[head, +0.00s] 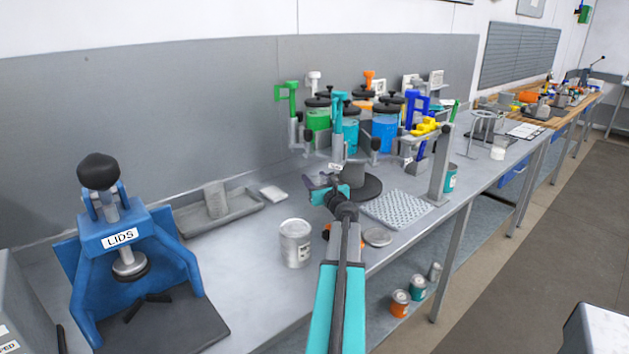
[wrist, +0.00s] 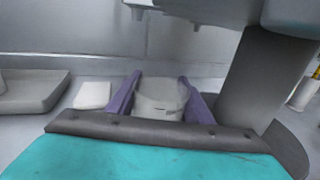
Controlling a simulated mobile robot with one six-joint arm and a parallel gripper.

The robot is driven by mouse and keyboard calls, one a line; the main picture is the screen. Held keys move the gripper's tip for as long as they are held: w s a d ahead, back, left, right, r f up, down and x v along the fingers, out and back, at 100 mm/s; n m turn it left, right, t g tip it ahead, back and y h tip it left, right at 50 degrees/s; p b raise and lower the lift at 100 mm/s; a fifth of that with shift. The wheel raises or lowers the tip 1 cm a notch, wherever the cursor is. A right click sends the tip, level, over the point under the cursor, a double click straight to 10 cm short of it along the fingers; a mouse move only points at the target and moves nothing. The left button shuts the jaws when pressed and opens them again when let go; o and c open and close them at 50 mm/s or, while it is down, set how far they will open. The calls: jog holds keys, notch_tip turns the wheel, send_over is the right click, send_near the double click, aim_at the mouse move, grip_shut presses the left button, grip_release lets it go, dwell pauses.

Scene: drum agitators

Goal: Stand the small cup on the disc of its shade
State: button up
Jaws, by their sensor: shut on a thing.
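My gripper (head: 322,181) is out over the bench below the machine with coloured pots, its head part teal. In the wrist view its two purple fingers (wrist: 160,84) are closed on the sides of a small pale grey-white cup (wrist: 160,102). The cup looks roughly upright; its base is hidden by the gripper body. In the head view I cannot make the cup out clearly. A dark grey disc (head: 371,190) lies just right of my gripper, around a grey column (head: 352,174); the column also shows in the wrist view (wrist: 256,75). No disc clearly matching the cup's shade shows.
The machine holds green (head: 318,120) and blue (head: 384,133) pots above. A grey tray (head: 207,213) and blue lid press (head: 125,240) stand left.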

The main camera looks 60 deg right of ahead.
jog(key=shift+f, duration=0.1)
jog(key=o, duration=1)
jog(key=shift+o, duration=0.2)
jog(key=shift+r, duration=0.2)
jog(key=shift+b+v, duration=0.8)
jog(key=shift+v, duration=5.25)
